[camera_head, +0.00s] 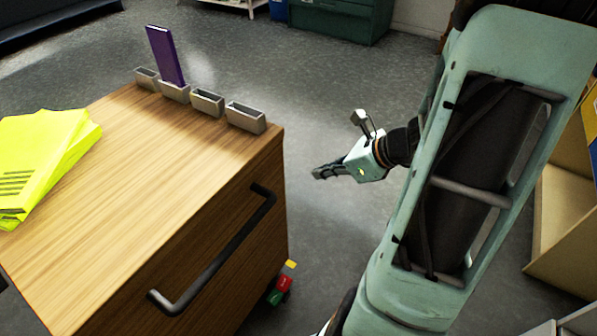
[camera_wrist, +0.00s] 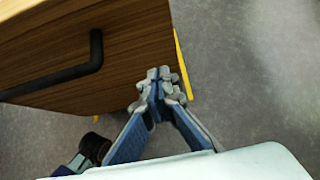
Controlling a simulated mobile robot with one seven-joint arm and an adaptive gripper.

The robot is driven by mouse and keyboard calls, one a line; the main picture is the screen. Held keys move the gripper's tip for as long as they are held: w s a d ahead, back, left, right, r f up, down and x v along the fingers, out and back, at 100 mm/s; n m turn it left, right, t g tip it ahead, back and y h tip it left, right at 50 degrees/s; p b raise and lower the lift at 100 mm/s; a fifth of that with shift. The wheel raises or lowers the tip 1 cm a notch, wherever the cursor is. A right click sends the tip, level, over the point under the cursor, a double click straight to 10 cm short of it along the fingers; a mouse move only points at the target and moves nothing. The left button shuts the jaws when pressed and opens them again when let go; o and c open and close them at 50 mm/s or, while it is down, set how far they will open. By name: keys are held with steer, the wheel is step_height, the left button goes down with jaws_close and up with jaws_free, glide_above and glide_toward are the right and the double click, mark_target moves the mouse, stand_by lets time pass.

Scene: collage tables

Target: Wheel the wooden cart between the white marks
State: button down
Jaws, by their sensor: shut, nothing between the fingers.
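The wooden cart (camera_head: 190,140) fills the left of the head view, with a dark bar handle (camera_head: 215,255) on its side facing me. In the wrist view the cart's wooden side (camera_wrist: 135,45) and its handle (camera_wrist: 75,70) show at upper left. My gripper (camera_head: 318,173) is to the right of the cart, apart from the handle. In the wrist view its fingertips (camera_wrist: 160,88) are together with nothing between them, close to the cart's edge in the picture. No white marks can be made out on the floor.
Yellow-green papers (camera_head: 45,150), small grey bins (camera_head: 207,101) and a purple item (camera_head: 165,55) are on the cart top. A wooden shelf unit (camera_head: 565,225) stands at right, a green cabinet (camera_head: 335,20) at the back. Grey floor (camera_head: 330,95) between them is clear.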

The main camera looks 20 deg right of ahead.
mark_target(277, 176)
steer(key=shift+w+a+r+b+x, duration=0.3)
steer(key=shift+b+x, duration=0.35)
steer(key=shift+x, duration=1.4)
steer(key=shift+w+a+r+b+x, duration=0.1)
steer(key=shift+w+r+b+x, duration=0.4)
steer(key=shift+x, duration=1.6)
steer(key=shift+w+a+r+b+x, duration=0.2)
steer(key=shift+b+x, duration=0.55)
steer(key=shift+x, duration=1.3)
